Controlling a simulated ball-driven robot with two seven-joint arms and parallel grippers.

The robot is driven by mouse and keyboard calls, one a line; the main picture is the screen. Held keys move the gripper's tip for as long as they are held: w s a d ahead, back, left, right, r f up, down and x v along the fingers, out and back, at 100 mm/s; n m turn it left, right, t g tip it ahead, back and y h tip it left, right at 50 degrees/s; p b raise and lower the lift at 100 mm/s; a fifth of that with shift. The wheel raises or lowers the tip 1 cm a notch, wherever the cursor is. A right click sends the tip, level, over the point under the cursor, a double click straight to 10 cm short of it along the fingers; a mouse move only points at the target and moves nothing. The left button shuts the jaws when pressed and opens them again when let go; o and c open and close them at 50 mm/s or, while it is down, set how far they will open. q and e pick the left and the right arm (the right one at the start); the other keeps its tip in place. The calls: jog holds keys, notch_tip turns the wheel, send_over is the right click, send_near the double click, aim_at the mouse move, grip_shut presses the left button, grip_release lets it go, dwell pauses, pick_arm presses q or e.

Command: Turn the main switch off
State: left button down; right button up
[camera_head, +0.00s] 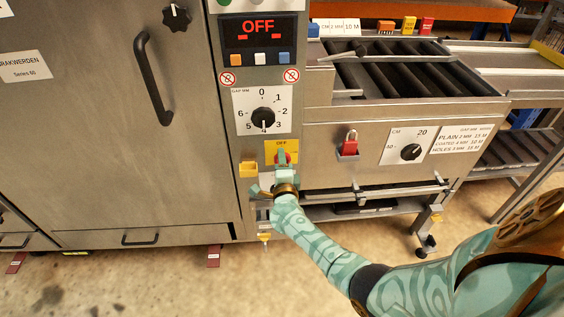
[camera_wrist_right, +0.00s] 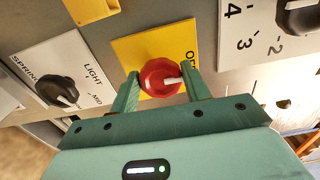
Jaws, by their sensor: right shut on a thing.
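The main switch is a red rotary knob (camera_wrist_right: 160,78) on a yellow plate (camera_wrist_right: 136,50) in the right wrist view. Its white mark points right, toward the letters "OF" at the plate's edge. In the head view the yellow plate (camera_head: 280,146) reads "OFF" on the machine's column, and the red knob (camera_head: 281,158) is partly covered. My right gripper (camera_head: 283,168) reaches up to it from below. In the wrist view its two fingers (camera_wrist_right: 160,88) stand on either side of the knob and are shut on it. My left gripper is not in view.
A display (camera_head: 258,34) above reads "OFF". A black gap dial (camera_head: 263,117) sits over the switch. A yellow box (camera_head: 248,169) juts out left of it. A roller conveyor (camera_head: 410,70) is behind.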

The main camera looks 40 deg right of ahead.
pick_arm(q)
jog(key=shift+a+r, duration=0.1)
pick_arm(e)
jog(key=shift+a+f+n, duration=0.1)
jog(key=shift+n, duration=0.2)
jog(key=o, duration=1)
jog(key=shift+c, duration=0.2)
pick_arm(q)
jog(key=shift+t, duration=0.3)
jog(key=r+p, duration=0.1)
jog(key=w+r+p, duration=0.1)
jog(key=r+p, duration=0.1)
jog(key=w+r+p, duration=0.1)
jog(key=p, duration=0.1)
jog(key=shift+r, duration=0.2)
pick_arm(e)
jog(key=v, duration=1.6)
jog(key=shift+s, duration=0.25)
